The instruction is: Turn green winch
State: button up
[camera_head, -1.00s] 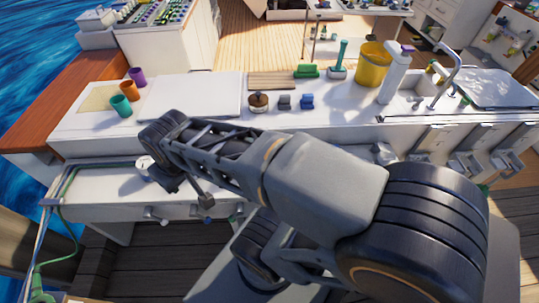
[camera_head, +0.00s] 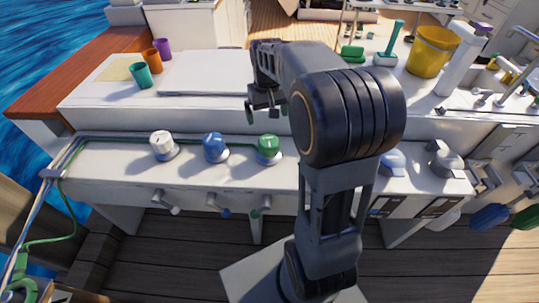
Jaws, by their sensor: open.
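The green winch (camera_head: 268,146) is a round green-topped drum on a pale base, standing on the white ledge in the camera_head view. It is the rightmost of a row with a blue winch (camera_head: 214,147) and a white winch (camera_head: 162,144). My gripper (camera_head: 266,112) is open and empty, pointing down above and a little behind the green winch in the picture. It appears apart from the winch, though the exact gap is hard to judge. The green winch's top is in plain sight.
Small levers (camera_head: 255,214) hang on the ledge's front face. Behind are cups (camera_head: 143,76), a white board (camera_head: 208,72), a yellow bucket (camera_head: 431,52) and a white bottle (camera_head: 462,62). Grey-blue fittings (camera_head: 392,162) stand right of my arm. A green hose runs along the ledge.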

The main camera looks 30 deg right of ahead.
aim_at(269, 140)
jog(key=f+b, duration=0.1)
jog(key=f, duration=0.4)
jog(key=f+b, duration=0.1)
jog(key=f, duration=0.4)
jog(key=f+b, duration=0.1)
jog(key=f, duration=0.4)
jog(key=shift+w+d, duration=0.35)
jog(key=shift+r, duration=0.1)
jog(key=shift+c, duration=0.4)
jog(key=c, duration=0.8)
jog(key=shift+c, duration=0.2)
jog(key=shift+m, duration=0.3)
jog(key=m+p, duration=0.2)
jog(key=m, duration=0.1)
jog(key=shift+r, duration=0.1)
jog(key=shift+d+m+p, duration=0.1)
jog(key=shift+m+p, duration=0.55)
jog(key=shift+m, duration=1.55)
